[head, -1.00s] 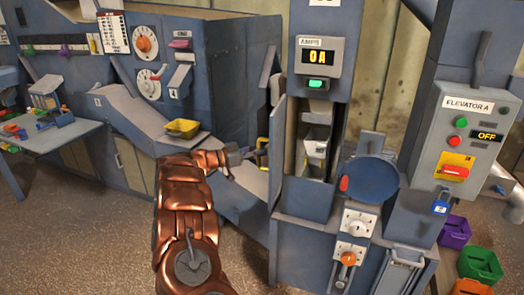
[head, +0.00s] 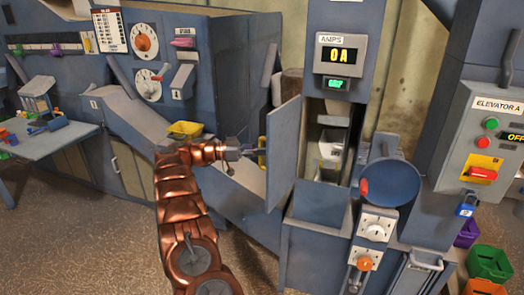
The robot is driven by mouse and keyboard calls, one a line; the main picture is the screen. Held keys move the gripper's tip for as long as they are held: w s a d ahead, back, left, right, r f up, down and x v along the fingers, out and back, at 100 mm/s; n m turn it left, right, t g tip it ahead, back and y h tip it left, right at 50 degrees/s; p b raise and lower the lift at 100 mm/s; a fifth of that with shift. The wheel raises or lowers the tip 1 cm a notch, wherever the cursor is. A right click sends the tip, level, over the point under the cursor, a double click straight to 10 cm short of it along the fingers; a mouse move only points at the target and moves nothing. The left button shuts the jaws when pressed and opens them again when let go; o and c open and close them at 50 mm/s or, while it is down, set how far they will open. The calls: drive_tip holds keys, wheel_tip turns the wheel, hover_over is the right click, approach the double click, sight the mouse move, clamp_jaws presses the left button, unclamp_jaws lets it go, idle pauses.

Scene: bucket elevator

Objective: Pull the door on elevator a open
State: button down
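The elevator's blue-grey door (head: 284,153) stands swung out to the left of the tall cabinet. The opening beside it shows pale buckets (head: 331,150) inside. A yellow handle (head: 262,154) is on the door's left side. My gripper (head: 250,151), at the end of my copper arm, is right at the handle. It is small and partly overlapped there, so I cannot tell if its fingers are closed on the handle or only beside it. The label ELEVATOR A (head: 497,105) is on a grey control box at the right.
A round blue part (head: 390,184) and a knob panel (head: 376,228) stand right of the opening. A yellow tray (head: 185,129) and a table (head: 66,140) are at the left. Bins (head: 489,264) stand lower right.

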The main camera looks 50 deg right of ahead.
idle(0.3)
drive_tip(key=c, duration=1.1)
unclamp_jaws()
drive_tip(key=shift+c, duration=0.2)
